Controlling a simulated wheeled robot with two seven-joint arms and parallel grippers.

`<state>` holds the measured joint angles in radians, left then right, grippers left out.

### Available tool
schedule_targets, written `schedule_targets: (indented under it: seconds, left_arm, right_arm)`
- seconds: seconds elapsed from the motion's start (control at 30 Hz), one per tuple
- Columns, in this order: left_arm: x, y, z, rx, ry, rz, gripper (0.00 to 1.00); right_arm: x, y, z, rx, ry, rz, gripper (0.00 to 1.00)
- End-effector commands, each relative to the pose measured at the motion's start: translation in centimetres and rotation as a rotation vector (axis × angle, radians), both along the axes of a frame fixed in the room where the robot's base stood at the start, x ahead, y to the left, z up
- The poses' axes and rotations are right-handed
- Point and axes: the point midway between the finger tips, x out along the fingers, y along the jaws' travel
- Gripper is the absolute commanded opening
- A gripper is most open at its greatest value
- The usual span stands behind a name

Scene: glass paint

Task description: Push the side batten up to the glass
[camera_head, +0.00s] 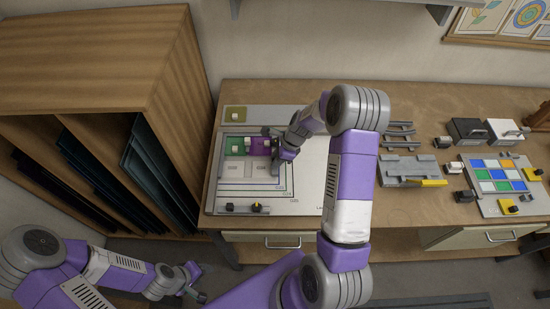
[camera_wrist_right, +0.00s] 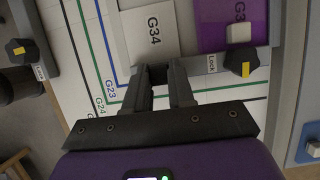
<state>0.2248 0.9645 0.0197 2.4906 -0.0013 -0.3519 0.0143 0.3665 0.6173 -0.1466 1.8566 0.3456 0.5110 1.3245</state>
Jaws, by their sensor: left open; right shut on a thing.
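The white layout board (camera_head: 310,180) lies on the bench with a green glass pane (camera_head: 234,147) and a purple glass pane (camera_head: 260,146) in a grey frame. In the right wrist view the purple pane (camera_wrist_right: 215,35) sits beside a pale card marked G34 (camera_wrist_right: 152,35). The grey side batten (camera_wrist_right: 200,72) runs along their near edge, with a black-and-yellow lock knob (camera_wrist_right: 240,60). My right gripper (camera_wrist_right: 165,72) is shut at the batten; its fingertips partly hide the grip point. It also shows over the board (camera_head: 277,148). My left gripper (camera_head: 194,284) is open, low and away from the bench.
A wooden rack (camera_head: 100,75) with dark sheets stands at the left. Grey tools (camera_head: 405,168), dark and white blocks (camera_head: 467,130) and a coloured-glass panel (camera_head: 500,180) lie to the right. Another knobbed batten (camera_head: 242,208) lies along the board's front edge.

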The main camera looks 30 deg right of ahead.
Motion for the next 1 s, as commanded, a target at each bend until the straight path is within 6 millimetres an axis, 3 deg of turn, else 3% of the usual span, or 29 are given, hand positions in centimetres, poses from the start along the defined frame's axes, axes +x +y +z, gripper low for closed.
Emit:
schedule_targets:
  seconds: [0.27, 0.3, 0.47, 0.77, 1.0]
  left_arm:
    - [0.0, 0.0, 0.0, 0.0, 0.0, 0.0, 0.52]
    - [0.0, 0.0, 0.0, 0.0, 0.0, 0.0, 0.52]
    - [0.0, 0.0, 0.0, 0.0, 0.0, 0.0, 0.52]
    - [0.0, 0.0, 0.0, 0.0, 0.0, 0.0, 0.52]
    - [0.0, 0.0, 0.2, 0.0, 0.0, 0.0, 0.52]
  right_arm:
    - [0.3, 0.2, 0.2, 0.001, -0.004, -0.001, 0.0]
    - [0.3, 0.2, 0.2, 0.001, -0.004, -0.001, 0.25]
    - [0.2, 0.2, 0.1, 0.001, -0.003, 0.0, 0.49]
    - [0.2, 0.1, 0.2, 0.0, -0.002, 0.001, 0.49]
    - [-0.4, -0.9, 3.4, -0.002, -0.006, 0.0, 0.49]
